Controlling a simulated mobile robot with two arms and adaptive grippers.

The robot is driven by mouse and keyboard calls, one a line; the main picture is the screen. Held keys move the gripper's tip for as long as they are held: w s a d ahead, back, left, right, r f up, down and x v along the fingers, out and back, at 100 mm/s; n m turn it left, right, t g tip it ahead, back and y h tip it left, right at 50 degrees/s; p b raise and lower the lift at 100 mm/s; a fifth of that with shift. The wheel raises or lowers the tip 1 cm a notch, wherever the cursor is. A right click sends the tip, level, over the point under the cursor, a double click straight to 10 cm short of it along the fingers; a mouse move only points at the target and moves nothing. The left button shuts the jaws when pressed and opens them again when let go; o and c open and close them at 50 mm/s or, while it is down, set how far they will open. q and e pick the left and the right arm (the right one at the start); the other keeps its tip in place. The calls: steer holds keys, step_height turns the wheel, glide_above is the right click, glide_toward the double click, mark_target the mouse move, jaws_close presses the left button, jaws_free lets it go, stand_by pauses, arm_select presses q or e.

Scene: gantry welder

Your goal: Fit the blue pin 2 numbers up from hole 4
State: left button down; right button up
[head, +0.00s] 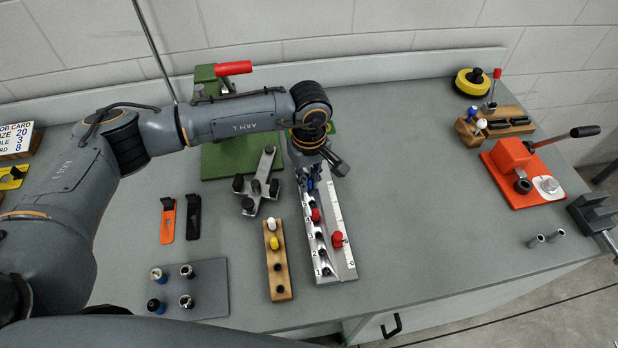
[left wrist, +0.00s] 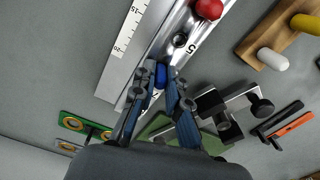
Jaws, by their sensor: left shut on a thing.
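The silver rail (head: 327,268) has a row of numbered holes, with 1 nearest the front, and a scale along its right side. A red pin (head: 315,215) stands at hole 4; it also shows in the left wrist view (left wrist: 209,9). Hole 5 (left wrist: 181,40) is empty. My left gripper (head: 310,186) is over the rail's far end, shut on the blue pin (left wrist: 161,75). The blue pin is one place beyond hole 5. The fingers hide its lower end, so I cannot tell how deep it sits. My right gripper is not in view.
A red knob (head: 337,239) sits on the scale side of the rail. Left of the rail are a wooden block (head: 280,287) with white and yellow pins, a grey clamp (head: 251,200) and a grey plate (head: 212,290). A red press (head: 520,170) stands right; the bench between is clear.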

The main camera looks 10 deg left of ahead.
arm_select(q)
steer(key=shift+f, duration=0.15)
steer(key=c, duration=1.3)
jaws_free()
step_height(320, 180, up, 12)
steer(key=shift+r, duration=0.1)
